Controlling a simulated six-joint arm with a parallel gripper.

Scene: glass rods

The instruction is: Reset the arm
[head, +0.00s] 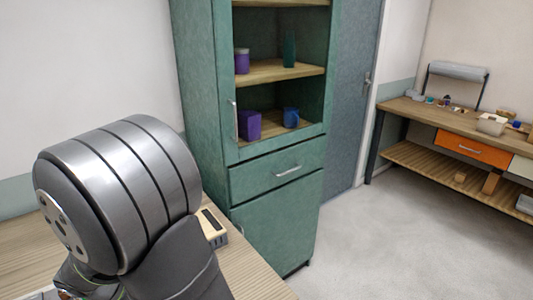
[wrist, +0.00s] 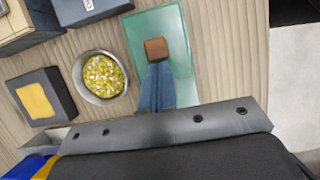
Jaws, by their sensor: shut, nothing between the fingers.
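My gripper (wrist: 157,68) shows in the wrist view as two blue fingers reaching up from a grey bar. The fingers are shut together with nothing between them. Their tips appear just below a small brown block (wrist: 156,48) in the picture; I cannot tell whether they touch it. The block is over a green translucent plate (wrist: 140,26) on the wooden table. In the head view a large grey joint of my arm fills the lower left, and the gripper is not seen there.
Left of the gripper are a bowl of yellow and white bits (wrist: 103,76), a dark box with a yellow top (wrist: 35,98) and a dark box (wrist: 88,8). A green cabinet (head: 278,205) stands beyond the table (head: 250,275). A workbench (head: 420,108) is at the right.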

